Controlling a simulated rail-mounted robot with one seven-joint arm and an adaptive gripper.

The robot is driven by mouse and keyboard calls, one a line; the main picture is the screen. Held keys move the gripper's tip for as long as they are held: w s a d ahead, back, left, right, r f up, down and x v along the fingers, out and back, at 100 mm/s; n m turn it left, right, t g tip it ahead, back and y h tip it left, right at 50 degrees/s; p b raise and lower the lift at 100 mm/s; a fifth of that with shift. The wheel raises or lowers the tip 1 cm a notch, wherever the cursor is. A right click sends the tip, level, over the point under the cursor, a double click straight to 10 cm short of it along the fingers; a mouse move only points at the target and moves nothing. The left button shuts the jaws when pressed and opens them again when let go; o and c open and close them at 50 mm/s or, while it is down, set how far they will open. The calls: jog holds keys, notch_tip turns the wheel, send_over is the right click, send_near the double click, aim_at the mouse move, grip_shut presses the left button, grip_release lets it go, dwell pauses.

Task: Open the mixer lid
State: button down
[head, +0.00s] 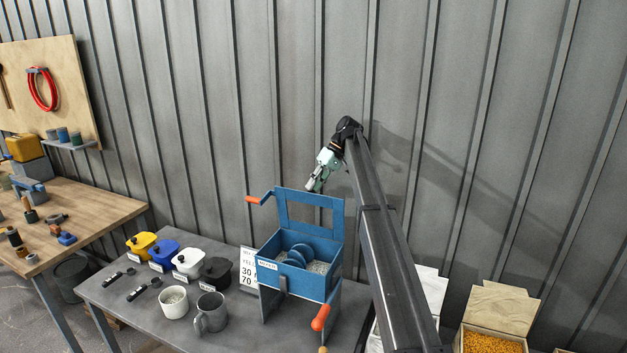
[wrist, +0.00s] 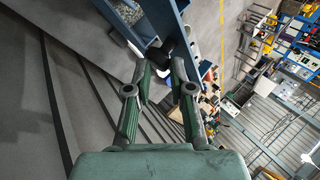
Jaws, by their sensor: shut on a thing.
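The blue mixer (head: 295,265) stands on the grey table, its bowl and discs showing inside. Its lid (head: 291,208), a blue frame with a window, stands up along the back edge, so the mixer is open. An orange-tipped handle (head: 253,200) sticks out left of the lid. My gripper (head: 312,187) is at the lid's top edge, behind the mixer, shut on the lid. In the wrist view my fingers (wrist: 161,68) reach toward a blue edge (wrist: 170,18) and a dark part; the exact contact is hard to see.
Yellow, blue, white and black jerry cans (head: 187,262) stand left of the mixer, with a white cup (head: 174,304) and a grey mug (head: 211,314) in front. A corrugated wall (head: 230,110) is close behind. An open box of orange grains (head: 492,340) stands at lower right.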

jog(key=shift+s+d+f, duration=0.1)
jog(key=shift+d+f, duration=0.15)
jog(key=shift+f, duration=0.45)
jog(key=shift+d+f, duration=0.25)
jog(key=shift+f, duration=0.4)
jog(key=c, duration=1.4)
grip_release()
jog(key=o, duration=0.5)
jog(key=shift+w+f, duration=0.2)
jog(key=shift+w, duration=0.1)
jog(key=shift+o, duration=0.2)
jog(key=shift+w+r, duration=0.15)
jog(key=shift+w, duration=0.15)
jog(key=shift+a, duration=0.15)
